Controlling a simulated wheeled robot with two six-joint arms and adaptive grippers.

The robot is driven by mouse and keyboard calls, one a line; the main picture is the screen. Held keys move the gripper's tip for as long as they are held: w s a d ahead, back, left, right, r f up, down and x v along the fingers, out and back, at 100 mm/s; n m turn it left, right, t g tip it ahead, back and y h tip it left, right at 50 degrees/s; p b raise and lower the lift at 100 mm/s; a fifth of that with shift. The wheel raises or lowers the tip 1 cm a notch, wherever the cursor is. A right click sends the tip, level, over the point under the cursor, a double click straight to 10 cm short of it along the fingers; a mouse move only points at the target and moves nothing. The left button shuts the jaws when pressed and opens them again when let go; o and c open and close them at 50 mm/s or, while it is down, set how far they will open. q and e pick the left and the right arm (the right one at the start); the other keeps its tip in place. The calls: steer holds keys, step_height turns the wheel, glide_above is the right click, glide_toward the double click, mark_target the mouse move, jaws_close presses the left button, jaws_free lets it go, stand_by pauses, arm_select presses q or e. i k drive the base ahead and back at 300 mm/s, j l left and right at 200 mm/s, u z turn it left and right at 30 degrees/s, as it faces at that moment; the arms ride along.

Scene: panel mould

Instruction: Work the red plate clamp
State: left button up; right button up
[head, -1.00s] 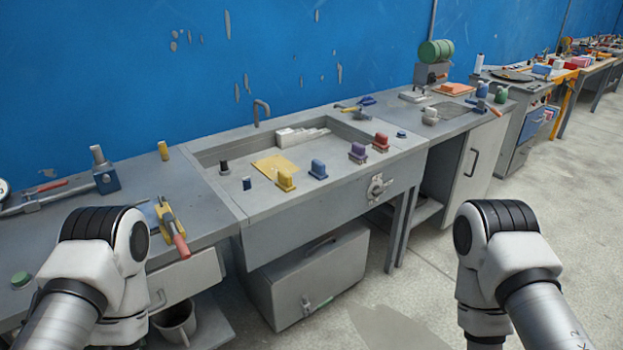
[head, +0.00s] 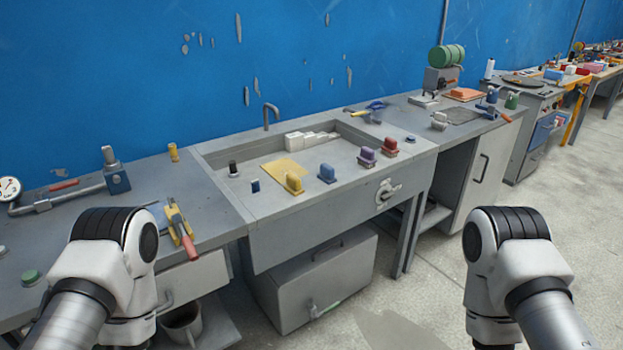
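A red block-shaped piece with a darker base (head: 390,147), which looks like the red plate clamp, stands upright at the right end of a row along the front ledge of the grey sink-like bench. Purple (head: 367,157), blue (head: 327,173) and yellow (head: 293,183) pieces of like shape stand to its left. Only bent links of my two arms show, at the lower left and lower right, well apart from the row. Neither gripper is in the frame.
A yellow tool with a red handle (head: 181,232) lies on the left bench (head: 215,215) near its front edge. A valve-like fitting (head: 387,194) sticks out of the bench front below the red piece. Open floor (head: 440,270) lies to the right.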

mark_target(191, 250)
steer(key=j, duration=0.45)
steer(key=k+j+z, duration=0.15)
steer(key=j, duration=0.75)
steer(key=k+j+z, duration=0.1)
steer(key=j, duration=0.35)
steer(key=k+j+z, duration=0.1)
steer(key=j, duration=0.3)
